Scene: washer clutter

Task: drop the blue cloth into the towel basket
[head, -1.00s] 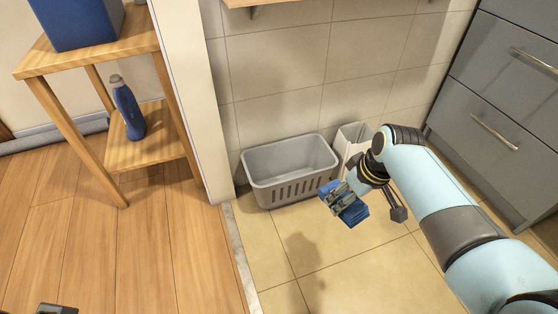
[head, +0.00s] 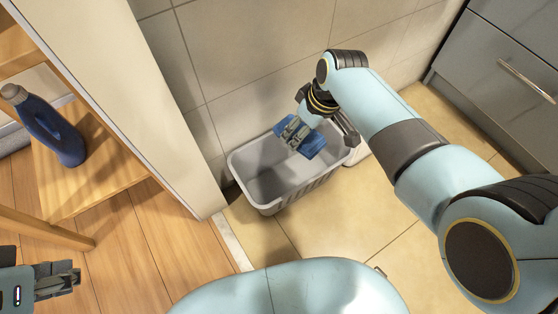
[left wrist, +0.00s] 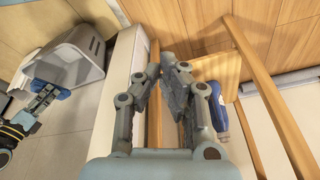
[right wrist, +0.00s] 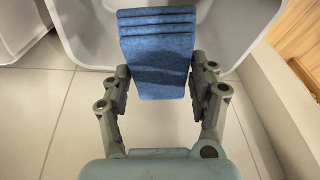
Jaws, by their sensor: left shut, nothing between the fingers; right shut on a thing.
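The blue cloth (head: 313,146) is a folded block held in my right gripper (head: 295,133), above the grey towel basket (head: 262,203). In the right wrist view the cloth (right wrist: 157,65) sits between both fingers (right wrist: 158,90), with its layered folds toward the basket wall (right wrist: 88,48). The basket stands on the tiled floor against the wall; it also shows in the left wrist view (left wrist: 72,68). My left gripper (head: 70,280) is shut and empty at the lower left, far from the basket; its fingers (left wrist: 165,80) show in its own wrist view.
A wooden shelf stand (head: 95,178) holds a blue bottle (head: 55,130) at the left. A pale wall end (head: 150,110) separates it from the basket. A white bin (head: 358,155) stands right of the basket, partly hidden by my arm. Grey drawers (head: 500,75) stand far right.

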